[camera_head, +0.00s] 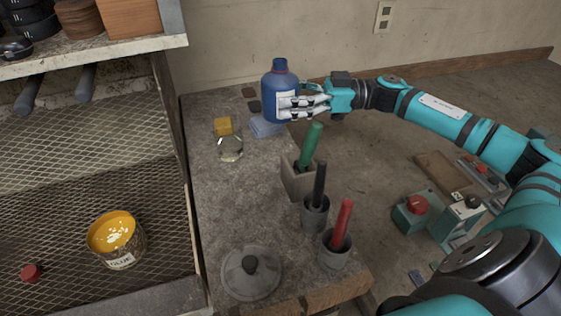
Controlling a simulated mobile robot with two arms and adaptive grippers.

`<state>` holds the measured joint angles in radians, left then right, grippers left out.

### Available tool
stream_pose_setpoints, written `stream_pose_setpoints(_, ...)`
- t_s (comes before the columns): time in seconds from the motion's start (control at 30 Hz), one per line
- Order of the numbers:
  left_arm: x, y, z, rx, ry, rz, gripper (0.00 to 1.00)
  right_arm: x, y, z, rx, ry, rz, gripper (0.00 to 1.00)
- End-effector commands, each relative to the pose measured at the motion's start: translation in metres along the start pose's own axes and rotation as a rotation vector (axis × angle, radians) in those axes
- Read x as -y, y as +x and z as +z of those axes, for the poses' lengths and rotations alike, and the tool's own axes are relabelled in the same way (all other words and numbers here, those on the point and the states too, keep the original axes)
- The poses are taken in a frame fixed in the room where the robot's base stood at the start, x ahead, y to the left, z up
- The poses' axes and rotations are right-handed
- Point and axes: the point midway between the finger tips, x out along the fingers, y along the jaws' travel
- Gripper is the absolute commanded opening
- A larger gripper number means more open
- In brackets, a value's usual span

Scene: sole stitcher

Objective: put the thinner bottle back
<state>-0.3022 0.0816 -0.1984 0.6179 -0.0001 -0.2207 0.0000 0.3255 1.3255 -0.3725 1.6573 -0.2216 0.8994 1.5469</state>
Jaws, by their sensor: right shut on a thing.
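A blue bottle (272,90) with a blue cap and a pale label stands upright at the far end of the narrow grey bench (215,190). My right gripper (292,106) reaches in from the right and is shut on the bottle's body, its fingers across the label. I cannot tell whether the bottle's base touches the bench. My left gripper is not in view.
A clear glass jar with a yellow top (230,145) and a pale blue item (265,128) are near the bottle. Green (311,144), black (319,182) and red (342,222) handles stand in holders along the bench's right edge. A grey lid (250,276) lies in front.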

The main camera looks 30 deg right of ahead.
Motion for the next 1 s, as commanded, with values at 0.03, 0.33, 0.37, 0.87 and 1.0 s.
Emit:
stream_pose_setpoints(0.03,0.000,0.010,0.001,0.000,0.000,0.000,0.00,0.000,0.000,0.012,-0.001,0.000,0.000,0.31)
stream_pose_setpoints(0.33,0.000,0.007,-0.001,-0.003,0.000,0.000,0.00,0.000,0.000,0.053,-0.003,0.004,0.001,0.31)
stream_pose_setpoints(0.37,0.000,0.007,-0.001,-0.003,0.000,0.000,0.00,0.000,0.000,0.058,-0.002,0.003,0.001,0.31)
stream_pose_setpoints(0.87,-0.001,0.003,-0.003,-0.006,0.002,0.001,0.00,0.000,0.000,0.112,-0.003,0.001,0.001,0.31)
stream_pose_setpoints(1.0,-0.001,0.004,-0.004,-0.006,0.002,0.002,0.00,0.001,0.000,0.116,-0.001,-0.002,0.000,0.31)
